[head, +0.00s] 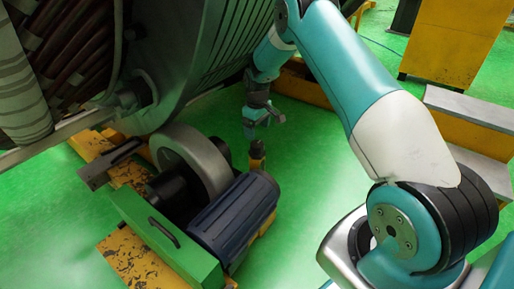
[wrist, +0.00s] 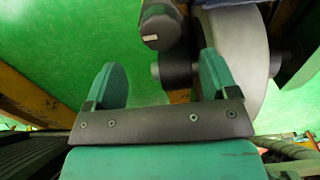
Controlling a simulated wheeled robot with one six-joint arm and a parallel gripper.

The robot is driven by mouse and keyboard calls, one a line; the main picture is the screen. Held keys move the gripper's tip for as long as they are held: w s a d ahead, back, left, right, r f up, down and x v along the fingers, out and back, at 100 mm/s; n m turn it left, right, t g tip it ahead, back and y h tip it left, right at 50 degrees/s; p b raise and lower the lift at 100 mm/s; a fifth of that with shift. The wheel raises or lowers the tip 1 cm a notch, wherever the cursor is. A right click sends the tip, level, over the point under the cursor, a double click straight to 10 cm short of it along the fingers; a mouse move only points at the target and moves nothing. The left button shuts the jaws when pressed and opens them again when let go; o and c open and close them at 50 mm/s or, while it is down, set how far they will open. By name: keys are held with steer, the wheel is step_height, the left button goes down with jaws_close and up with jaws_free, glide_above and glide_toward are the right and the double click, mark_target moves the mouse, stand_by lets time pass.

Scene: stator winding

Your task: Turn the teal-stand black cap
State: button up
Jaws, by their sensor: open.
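A dark rounded cap (wrist: 162,22) shows in the wrist view, at the top centre beyond my fingertips. In the head view a small post with a black top (head: 257,149) and yellow body stands on the floor beside the motor, and it looks like the same thing. I cannot make out a teal stand under it. My gripper (head: 266,117) hangs above and close to this post. In the wrist view my gripper (wrist: 160,62) has its two green fingers wide apart with nothing held between them. The cap is not between the fingers.
A grey wheel (head: 191,158) and a dark blue motor (head: 235,215) on a green base (head: 165,240) stand left of the post. The large ribbed stator housing (head: 215,50) looms above left. Yellow blocks (head: 455,40) stand at right. Green floor is open right of the post.

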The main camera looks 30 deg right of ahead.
mark_target(257, 144)
step_height(257, 144, down, 8)
steer(key=shift+r+b, duration=0.1)
steer(key=shift+b, duration=0.6)
steer(key=c, duration=0.9)
steer(key=shift+c, duration=0.2)
steer(key=shift+m, duration=0.3)
